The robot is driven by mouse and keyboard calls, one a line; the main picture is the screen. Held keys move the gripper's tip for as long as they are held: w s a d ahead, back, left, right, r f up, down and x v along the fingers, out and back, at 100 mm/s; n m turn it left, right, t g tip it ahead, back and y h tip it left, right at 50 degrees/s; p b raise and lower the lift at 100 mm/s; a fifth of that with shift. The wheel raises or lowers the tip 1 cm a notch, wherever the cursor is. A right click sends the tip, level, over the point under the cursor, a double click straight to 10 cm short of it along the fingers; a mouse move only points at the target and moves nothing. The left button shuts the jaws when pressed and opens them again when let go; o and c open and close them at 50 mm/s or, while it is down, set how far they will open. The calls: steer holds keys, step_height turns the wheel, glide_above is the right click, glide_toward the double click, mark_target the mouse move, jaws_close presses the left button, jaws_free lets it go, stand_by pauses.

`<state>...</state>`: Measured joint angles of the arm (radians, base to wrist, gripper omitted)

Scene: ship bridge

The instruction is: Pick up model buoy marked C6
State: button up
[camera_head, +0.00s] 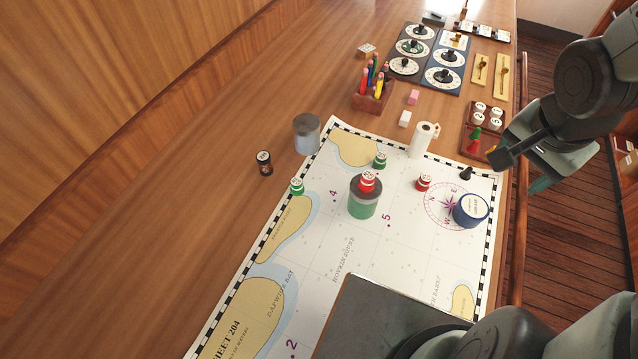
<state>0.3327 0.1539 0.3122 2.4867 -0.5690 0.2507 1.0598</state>
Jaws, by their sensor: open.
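The markings are too small to read, so I cannot tell which is C6. One green buoy (297,187) is at the chart's left edge and another green buoy (380,160) is near its top. Another red buoy (424,183) stands right of the can. My gripper (518,172) is open at the right, by the table's right edge, apart from these buoys. I see nothing between its fingers.
The chart (345,255) covers the front table. A pen holder (371,97) and dial panels (411,52) are behind. The wood at left is mostly clear.

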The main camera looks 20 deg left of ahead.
steer(key=s+a+r+n+t, duration=0.15)
steer(key=s+r+n, duration=0.3)
steer(key=r, duration=0.95)
steer(key=s+a+r, duration=0.2)
steer(key=a+r, duration=0.1)
steer(key=a, duration=0.1)
steer(key=m+g+y, duration=0.2)
steer(key=m+g, duration=0.4)
steer(key=m, duration=0.6)
glide_above(297, 181)
steer(key=shift+t, duration=0.25)
steer(key=f, duration=3.5)
steer(key=shift+d, duration=0.2)
steer(key=shift+n, duration=0.25)
steer(key=shift+a+f, duration=0.15)
steer(key=shift+f, duration=1.4)
steer(key=shift+a+f, duration=0.1)
steer(key=shift+f, duration=1.4)
steer(key=shift+c, duration=0.3)
